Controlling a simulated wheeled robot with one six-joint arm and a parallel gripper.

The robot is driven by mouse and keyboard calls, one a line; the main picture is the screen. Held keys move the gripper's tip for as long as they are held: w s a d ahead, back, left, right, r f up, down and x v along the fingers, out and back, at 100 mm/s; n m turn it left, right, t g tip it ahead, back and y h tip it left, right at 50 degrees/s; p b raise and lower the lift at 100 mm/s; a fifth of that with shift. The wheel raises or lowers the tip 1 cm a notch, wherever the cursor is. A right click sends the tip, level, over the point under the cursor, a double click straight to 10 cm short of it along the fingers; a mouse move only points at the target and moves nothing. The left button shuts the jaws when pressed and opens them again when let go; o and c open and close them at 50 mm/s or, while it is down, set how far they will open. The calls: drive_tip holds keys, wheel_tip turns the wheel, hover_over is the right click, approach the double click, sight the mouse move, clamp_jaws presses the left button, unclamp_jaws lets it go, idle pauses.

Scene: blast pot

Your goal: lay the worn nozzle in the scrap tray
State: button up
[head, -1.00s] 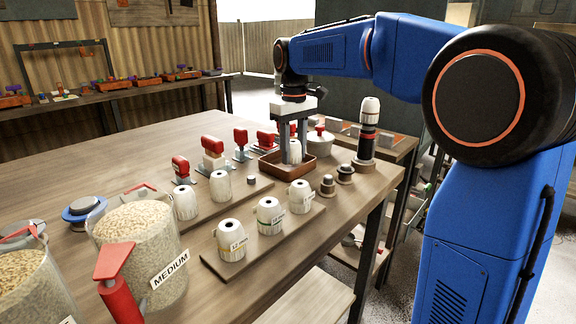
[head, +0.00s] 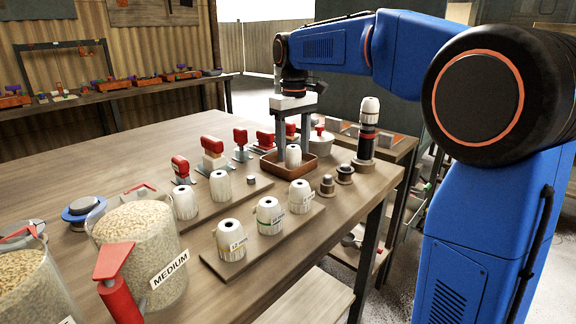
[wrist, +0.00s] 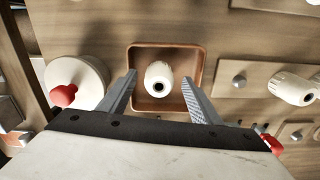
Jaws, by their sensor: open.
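The worn nozzle (head: 293,156) is a white ribbed piece with a dark bore, standing in the brown scrap tray (head: 272,166). In the wrist view the nozzle (wrist: 159,78) sits near the middle of the tray, apart from the tray's walls (wrist: 203,62). My gripper (head: 293,140) is above the tray, with its fingers apart and clear of the nozzle. In the wrist view the open fingers (wrist: 160,88) lie to either side of the nozzle, with gaps between.
A white lidded pot with a red knob (wrist: 75,85) stands beside the tray. Several white nozzles, including one (head: 270,215), stand on wooden boards nearby. A dark stand with a white nozzle (head: 368,130) is to the right. Red-handled valves (head: 213,155) stand left of the tray.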

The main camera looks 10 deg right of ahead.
wheel_tip(320, 180, up, 16)
drive_tip(key=shift+f, duration=0.15)
drive_tip(key=shift+s, duration=0.1)
idle(0.4)
